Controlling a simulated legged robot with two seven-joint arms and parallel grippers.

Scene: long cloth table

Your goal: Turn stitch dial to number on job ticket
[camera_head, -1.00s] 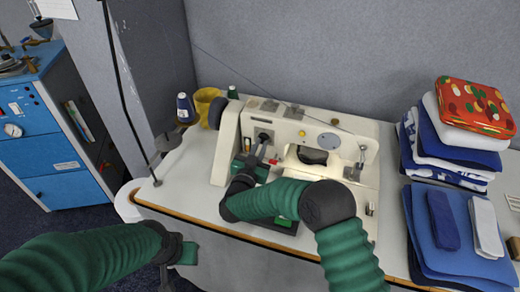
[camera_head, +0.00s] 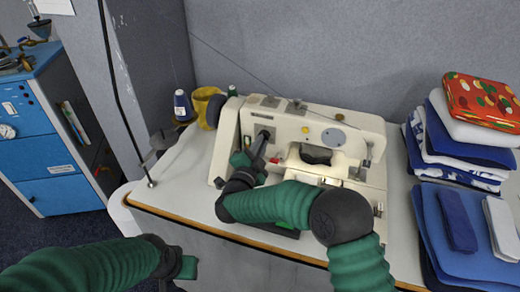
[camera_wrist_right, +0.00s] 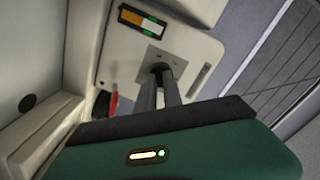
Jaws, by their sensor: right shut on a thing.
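The cream sewing machine (camera_head: 345,125) stands on the table. My right gripper (camera_head: 262,137) reaches its left front face, and its dark fingers are shut on the stitch dial. In the right wrist view, the two fingers (camera_wrist_right: 165,88) close on the small dark dial (camera_wrist_right: 160,68) at a grey plate (camera_wrist_right: 157,57). The fingers hide much of the dial, and I cannot read its numbers. An orange, white and green label (camera_wrist_right: 143,20) is beside the plate. I cannot make out a job ticket. My left gripper (camera_head: 188,267) is low at the left, its fingers unclear.
A red lever (camera_head: 274,160) is close to my right gripper. Folded cloths (camera_head: 470,215) and a fabric stack (camera_head: 465,145) fill the right side. Clear table (camera_head: 175,185) shows at the left.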

